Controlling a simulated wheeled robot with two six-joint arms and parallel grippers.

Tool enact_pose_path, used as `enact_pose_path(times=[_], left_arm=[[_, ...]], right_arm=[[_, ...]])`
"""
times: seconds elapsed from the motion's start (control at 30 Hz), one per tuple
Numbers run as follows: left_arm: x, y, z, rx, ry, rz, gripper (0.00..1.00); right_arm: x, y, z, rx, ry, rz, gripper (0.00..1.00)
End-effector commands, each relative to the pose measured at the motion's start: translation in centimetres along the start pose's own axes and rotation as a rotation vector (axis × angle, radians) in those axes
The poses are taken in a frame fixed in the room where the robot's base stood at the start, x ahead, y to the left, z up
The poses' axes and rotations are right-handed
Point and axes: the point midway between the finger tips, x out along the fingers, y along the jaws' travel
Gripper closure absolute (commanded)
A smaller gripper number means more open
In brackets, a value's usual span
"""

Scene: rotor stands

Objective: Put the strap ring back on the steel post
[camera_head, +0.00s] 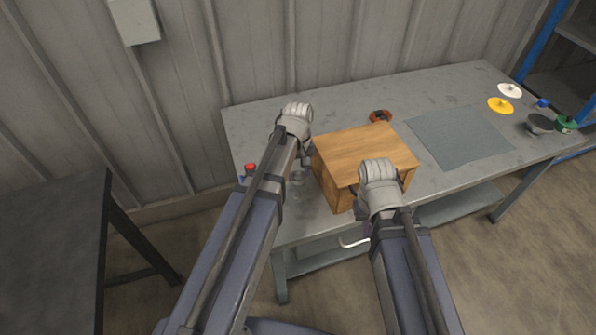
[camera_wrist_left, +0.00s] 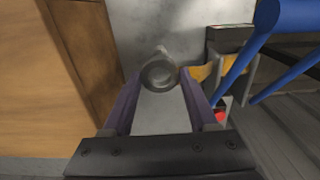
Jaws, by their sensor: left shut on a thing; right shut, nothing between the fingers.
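My left gripper (camera_head: 302,162) is low over the table, just left of the wooden box. In the left wrist view its two purple fingers (camera_wrist_left: 158,95) are on either side of a grey round piece (camera_wrist_left: 158,72), seen end-on with a lighter centre. I cannot tell whether this piece is the strap ring or the top of the steel post. An orange-yellow piece (camera_wrist_left: 203,72) shows just right of it. My right gripper (camera_head: 357,194) is at the box's front right side, shut and empty, its fingers mostly hidden by the wrist.
The wooden box (camera_head: 362,150) stands between my arms on the grey table (camera_head: 255,115). A grey mat (camera_head: 460,138) lies to the right, with white, yellow and green parts beyond. A red-topped item (camera_head: 250,168) stands at the left edge.

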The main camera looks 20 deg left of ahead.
Motion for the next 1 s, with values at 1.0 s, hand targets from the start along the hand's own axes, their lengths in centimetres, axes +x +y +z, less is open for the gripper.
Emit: enact_pose_path(times=[1.0], left_arm=[[4.5,0.0,0.0,0.0,0.001,-0.001,0.9]], right_arm=[[4.5,-0.4,-0.3,0.0,0.0,0.0,1.0]])
